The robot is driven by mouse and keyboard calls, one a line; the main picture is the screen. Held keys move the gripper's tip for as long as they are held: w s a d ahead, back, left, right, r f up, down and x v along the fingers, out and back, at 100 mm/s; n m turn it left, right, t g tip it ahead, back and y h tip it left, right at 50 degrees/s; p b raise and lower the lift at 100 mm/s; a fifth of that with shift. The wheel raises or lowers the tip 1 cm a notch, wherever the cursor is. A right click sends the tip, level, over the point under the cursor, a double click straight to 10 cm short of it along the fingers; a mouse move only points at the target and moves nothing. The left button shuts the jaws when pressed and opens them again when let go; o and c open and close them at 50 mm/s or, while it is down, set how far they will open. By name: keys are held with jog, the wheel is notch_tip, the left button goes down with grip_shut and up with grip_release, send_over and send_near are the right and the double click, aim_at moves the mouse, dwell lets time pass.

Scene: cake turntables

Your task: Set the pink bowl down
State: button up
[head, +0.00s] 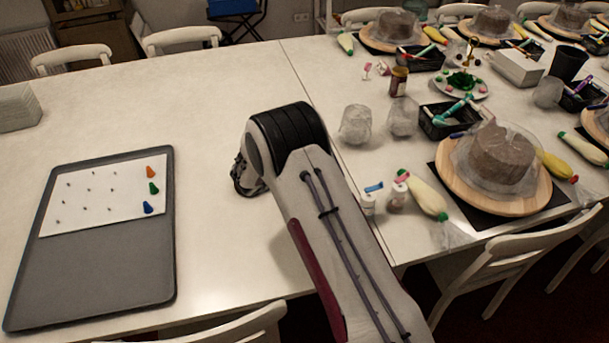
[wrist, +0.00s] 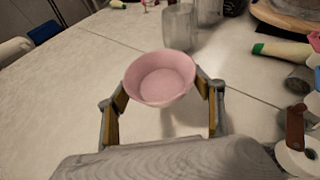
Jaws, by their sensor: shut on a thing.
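The pink bowl (wrist: 160,82) is held upright between the two fingers of my gripper (wrist: 163,98) in the wrist view. The fingers press on its left and right sides, and its inside looks empty. White table shows around and beyond it; whether its base touches the table I cannot tell.
A grey tray (head: 90,285) with a white card and coloured pieces lies at the left. Clear cups (head: 356,124), small jars (head: 397,194) and a piping bag (head: 424,195) stand right of my arm. The table between tray and arm is clear.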

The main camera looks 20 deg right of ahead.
jog(key=shift+a+f, duration=0.1)
dwell(0.3)
jog(key=shift+f, duration=3)
jog(key=shift+f, duration=0.15)
jog(key=shift+f, duration=1.75)
jog(key=shift+f, duration=0.1)
jog(key=o, duration=1.2)
jog(key=shift+v, duration=6.05)
